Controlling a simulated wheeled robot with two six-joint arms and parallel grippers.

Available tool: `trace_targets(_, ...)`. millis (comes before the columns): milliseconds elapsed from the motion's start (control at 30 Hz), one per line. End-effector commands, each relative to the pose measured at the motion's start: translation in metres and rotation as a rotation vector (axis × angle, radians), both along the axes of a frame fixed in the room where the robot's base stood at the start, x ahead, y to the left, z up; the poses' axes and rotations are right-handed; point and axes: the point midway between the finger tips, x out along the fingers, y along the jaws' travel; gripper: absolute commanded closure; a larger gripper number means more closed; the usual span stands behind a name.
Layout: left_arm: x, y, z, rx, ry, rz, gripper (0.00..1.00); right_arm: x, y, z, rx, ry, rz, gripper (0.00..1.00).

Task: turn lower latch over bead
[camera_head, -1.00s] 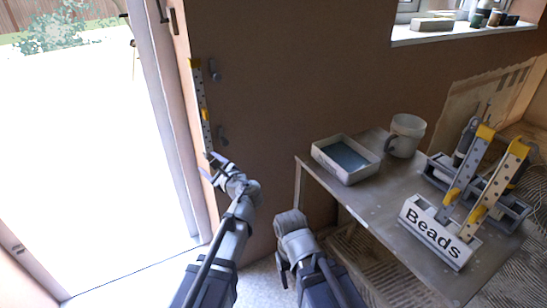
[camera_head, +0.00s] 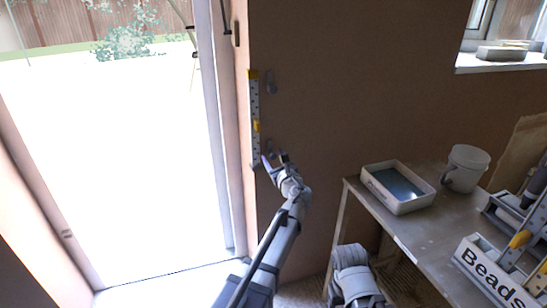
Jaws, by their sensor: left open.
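The bead (camera_head: 255,105) is a thin perforated grey strip with yellow parts, standing upright along the wall corner by the doorway. The lower latch (camera_head: 268,146) is a small grey piece on the wall just right of the bead's lower part; whether it overlaps the bead is too small to tell. The upper latch (camera_head: 270,82) is a similar grey piece beside the bead's top. My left gripper (camera_head: 275,159) is open just below the lower latch, its fingers pointing up; contact cannot be told. My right gripper (camera_head: 352,258) is low at bottom centre, its jaws not clearly visible.
The bright doorway (camera_head: 120,170) is open at left. The wall between bead and table is clear.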

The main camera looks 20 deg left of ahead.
Motion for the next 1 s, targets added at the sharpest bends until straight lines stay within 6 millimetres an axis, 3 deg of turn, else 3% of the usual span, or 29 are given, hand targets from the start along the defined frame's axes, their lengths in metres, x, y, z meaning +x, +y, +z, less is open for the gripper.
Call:
trace_targets(400, 0.0064, 0.0045, 0.0, -0.001, -0.001, 0.0, 0.36, 0.0, -0.0001, 0.0, 0.0, 0.0, 0.0, 0.33)
trace_targets(900, 0.0062, 0.0044, -0.0001, -0.001, -0.001, 0.0, 0.93, 0.0, 0.0, 0.0, 0.0, 0.0, 0.0, 0.33)
trace_targets(1000, 0.0061, 0.0045, -0.0002, -0.001, -0.001, 0.0, 1.0, 0.0, 0.0, 0.0, 0.0, 0.0, 0.0, 0.33)
